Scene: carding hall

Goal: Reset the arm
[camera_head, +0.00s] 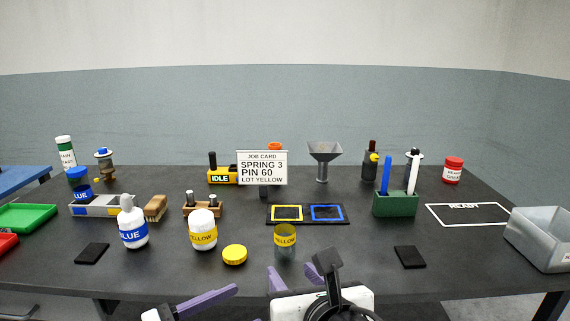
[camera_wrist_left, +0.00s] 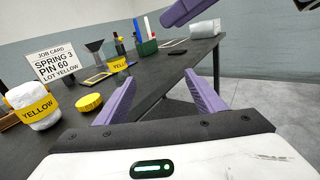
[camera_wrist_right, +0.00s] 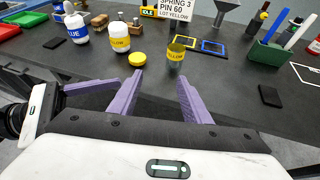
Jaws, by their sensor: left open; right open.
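My right gripper (camera_head: 295,274) is at the table's front edge in the head view, open and empty, its purple fingers apart. It also shows open in the right wrist view (camera_wrist_right: 159,79). My left gripper (camera_wrist_left: 161,77) is open and empty in the left wrist view, low by the table's front edge. In the head view one purple finger of it shows at the bottom, left of the right gripper. The nearest things beyond the right gripper are a clear jar with a yellow label (camera_head: 285,242) and a yellow lid (camera_head: 234,255). Neither gripper touches them.
The dark table (camera_head: 330,280) bears a yellow-labelled white jar (camera_head: 203,232), a blue-labelled bottle (camera_head: 133,225), a job card (camera_head: 262,167), a green holder (camera_head: 395,204) and a grey bin (camera_head: 540,238). Black pads (camera_head: 410,257) lie flat. The front strip is mostly bare.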

